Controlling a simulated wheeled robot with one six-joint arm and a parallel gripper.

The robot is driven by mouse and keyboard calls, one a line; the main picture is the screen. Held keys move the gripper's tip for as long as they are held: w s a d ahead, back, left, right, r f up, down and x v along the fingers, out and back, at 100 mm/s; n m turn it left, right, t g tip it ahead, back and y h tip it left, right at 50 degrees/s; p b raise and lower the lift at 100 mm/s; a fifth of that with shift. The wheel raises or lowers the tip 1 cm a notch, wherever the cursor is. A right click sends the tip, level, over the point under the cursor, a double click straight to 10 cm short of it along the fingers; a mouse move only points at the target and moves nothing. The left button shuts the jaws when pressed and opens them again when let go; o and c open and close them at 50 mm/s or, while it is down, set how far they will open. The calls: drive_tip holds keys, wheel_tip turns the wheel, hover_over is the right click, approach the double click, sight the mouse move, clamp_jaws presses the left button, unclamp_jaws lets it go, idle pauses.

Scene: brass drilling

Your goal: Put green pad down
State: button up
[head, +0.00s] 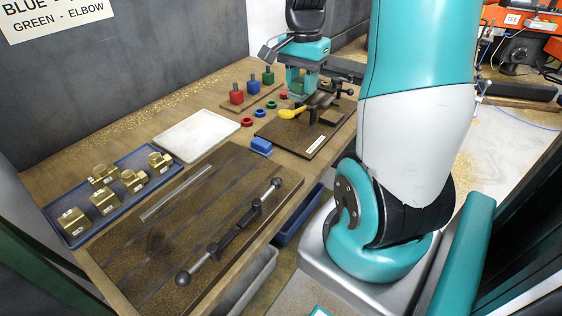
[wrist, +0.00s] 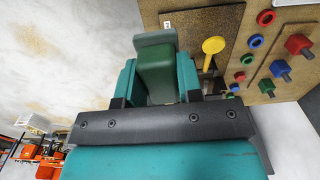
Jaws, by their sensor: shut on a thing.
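The green pad (wrist: 157,74) is a dark green block held between the teal fingers of my gripper (wrist: 158,80) in the wrist view. A paler grey-green plate shows at its far end. In the head view my gripper (head: 301,84) points down at the far end of the bench, behind the dark clamp fixture (head: 318,107). The pad is mostly hidden there by the fingers. I cannot tell whether it touches the surface below.
A yellow handle (head: 292,113) lies by the fixture on a brown board (head: 290,140). A blue block (head: 261,146) sits at the board's near corner. Red (head: 237,97), blue (head: 253,87) and green (head: 268,78) pegged blocks stand left. A white tray (head: 197,136) is empty.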

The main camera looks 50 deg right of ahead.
drive_tip(key=shift+d+f, duration=0.1)
drive_tip(key=shift+f, duration=0.05)
wheel_tip(320, 180, down, 19)
drive_tip(key=shift+f+p, duration=0.2)
drive_tip(key=shift+p, duration=0.1)
drive_tip(key=shift+f+b, duration=0.45)
drive_tip(key=shift+f, duration=0.15)
drive_tip(key=o, duration=0.9)
drive_tip(key=shift+o, duration=0.2)
